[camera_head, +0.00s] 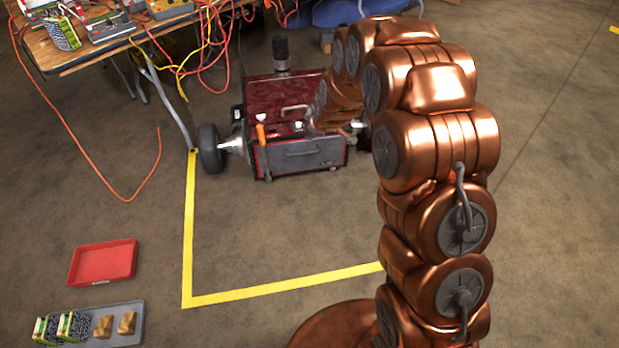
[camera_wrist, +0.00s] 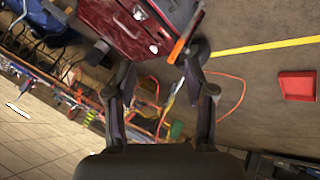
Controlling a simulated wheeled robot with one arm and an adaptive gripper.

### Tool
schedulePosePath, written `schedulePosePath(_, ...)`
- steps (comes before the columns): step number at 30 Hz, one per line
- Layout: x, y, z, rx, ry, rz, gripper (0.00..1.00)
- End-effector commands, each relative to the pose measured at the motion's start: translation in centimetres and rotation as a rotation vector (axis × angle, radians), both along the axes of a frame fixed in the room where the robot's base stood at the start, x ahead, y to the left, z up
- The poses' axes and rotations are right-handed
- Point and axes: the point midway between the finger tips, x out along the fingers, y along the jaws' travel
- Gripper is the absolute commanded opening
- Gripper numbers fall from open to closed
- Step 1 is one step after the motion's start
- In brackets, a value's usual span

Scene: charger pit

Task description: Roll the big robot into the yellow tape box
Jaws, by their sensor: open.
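The big robot (camera_head: 300,105) is a dark red, open box on black wheels with a grey front panel. It stands at the far end of the tape, its left wheel (camera_head: 209,148) close to the end of the left line. The yellow tape (camera_head: 188,230) shows a left side and a near side meeting at a corner; my arm covers the rest. The bare floor inside that corner is clear. In the wrist view, my gripper (camera_wrist: 158,60) is open, pointing at the big robot (camera_wrist: 112,22). An orange handle (camera_wrist: 184,42) is close to one finger; I cannot tell if they touch.
A table (camera_head: 70,55) with cables and devices stands at the back left, its leg near the left wheel. An orange cable (camera_head: 90,155) loops over the floor. A red tray (camera_head: 104,262) and a grey tray (camera_head: 135,322) with small items lie left of the tape.

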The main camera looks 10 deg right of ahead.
Motion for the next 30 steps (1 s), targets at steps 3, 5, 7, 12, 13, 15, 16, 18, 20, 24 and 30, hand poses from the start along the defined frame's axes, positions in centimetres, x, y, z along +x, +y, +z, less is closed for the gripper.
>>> schedulePosePath(3, 2.7, 0.0, -4.5, -0.043, -0.063, 0.05, 0.54)
schedulePosePath(5, 3.9, 0.0, -6.3, -0.067, -0.095, 0.074, 0.54)
schedulePosePath(7, 5.3, -0.1, -8.4, -0.095, -0.134, 0.101, 0.54)
schedulePosePath(12, 8.2, -0.1, -13.5, -0.17, -0.227, 0.163, 0.54)
schedulePosePath(13, 8.6, -0.2, -14.4, -0.184, -0.244, 0.173, 0.54)
schedulePosePath(15, 9.6, -0.2, -16.5, -0.218, -0.282, 0.197, 0.54)
schedulePosePath(16, 10.0, -0.2, -17.4, -0.233, -0.299, 0.206, 0.54)
schedulePosePath(18, 10.6, -0.3, -19.7, -0.268, -0.332, 0.229, 0.54)
schedulePosePath(20, 11.3, -0.3, -21.4, -0.299, -0.366, 0.247, 0.54)
schedulePosePath(24, 12.4, -0.5, -25.6, -0.375, -0.44, 0.285, 0.54)
schedulePosePath(30, 13.0, -0.7, -31.5, -0.487, -0.535, 0.332, 0.54)
